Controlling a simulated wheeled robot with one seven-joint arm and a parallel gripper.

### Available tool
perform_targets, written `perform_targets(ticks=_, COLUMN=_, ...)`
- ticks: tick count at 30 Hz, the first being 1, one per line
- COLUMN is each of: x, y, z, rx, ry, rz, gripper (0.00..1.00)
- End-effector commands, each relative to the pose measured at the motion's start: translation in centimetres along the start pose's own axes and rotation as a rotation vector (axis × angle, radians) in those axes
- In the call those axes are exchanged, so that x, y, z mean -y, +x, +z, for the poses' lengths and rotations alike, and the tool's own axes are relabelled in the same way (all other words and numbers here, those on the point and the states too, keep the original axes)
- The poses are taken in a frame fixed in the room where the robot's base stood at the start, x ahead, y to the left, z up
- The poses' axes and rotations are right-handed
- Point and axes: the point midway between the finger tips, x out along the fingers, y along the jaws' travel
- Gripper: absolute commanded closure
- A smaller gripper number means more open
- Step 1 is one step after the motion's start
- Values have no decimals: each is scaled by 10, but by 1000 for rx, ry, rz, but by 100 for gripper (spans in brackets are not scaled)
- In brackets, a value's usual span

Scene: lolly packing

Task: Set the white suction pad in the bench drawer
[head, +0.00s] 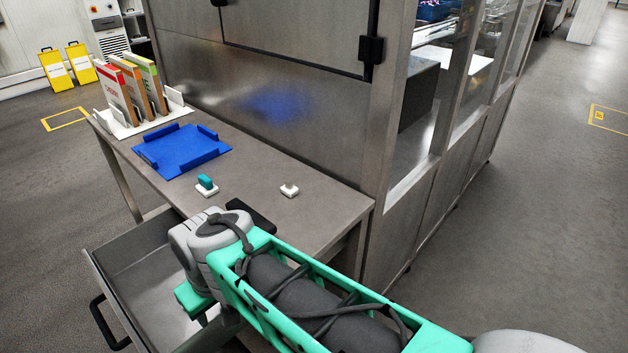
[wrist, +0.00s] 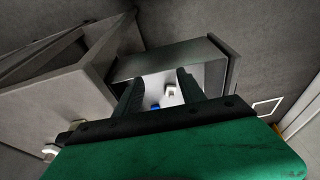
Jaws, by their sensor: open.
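The bench drawer (head: 135,260) is pulled open at the lower left of the head view, and my arm reaches over it. In the wrist view the drawer (wrist: 170,60) lies beyond my open gripper (wrist: 158,82). A small white piece, which looks like the white suction pad (wrist: 171,90), shows in the drawer between the fingers, apart from them as far as I can see. A small blue piece (wrist: 155,106) is beside it, partly hidden by my gripper. In the head view my arm hides the fingertips and part of the drawer.
On the bench (head: 250,165) stand a teal piece on a white base (head: 206,186), a small white holder (head: 289,190), a dark flat item (head: 250,214), a blue tray (head: 182,150) and a rack with upright boxes (head: 137,85). A metal cabinet wall (head: 280,80) closes the back.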

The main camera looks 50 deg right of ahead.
Motion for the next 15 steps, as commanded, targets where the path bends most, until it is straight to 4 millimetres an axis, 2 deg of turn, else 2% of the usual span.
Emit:
perform_targets(ticks=2, x=-17, y=-17, z=-35, rx=-6, ry=0, rz=-9, gripper=46)
perform_targets(ticks=4, x=-53, y=-30, z=-75, rx=-18, ry=10, rz=-16, gripper=42)
perform_targets(ticks=5, x=-74, y=-35, z=-94, rx=-25, ry=14, rz=-20, gripper=42)
perform_targets(ticks=6, x=-107, y=-40, z=-116, rx=-37, ry=18, rz=-23, gripper=42)
perform_targets(ticks=8, x=-157, y=-45, z=-139, rx=-57, ry=18, rz=-25, gripper=42)
perform_targets(ticks=9, x=-191, y=-47, z=-150, rx=-71, ry=19, rz=-25, gripper=42)
perform_targets(ticks=11, x=-244, y=-49, z=-158, rx=-91, ry=16, rz=-21, gripper=42)
perform_targets(ticks=12, x=-277, y=-50, z=-159, rx=-104, ry=14, rz=-17, gripper=42)
perform_targets(ticks=15, x=-336, y=-50, z=-154, rx=-130, ry=3, rz=-6, gripper=42)
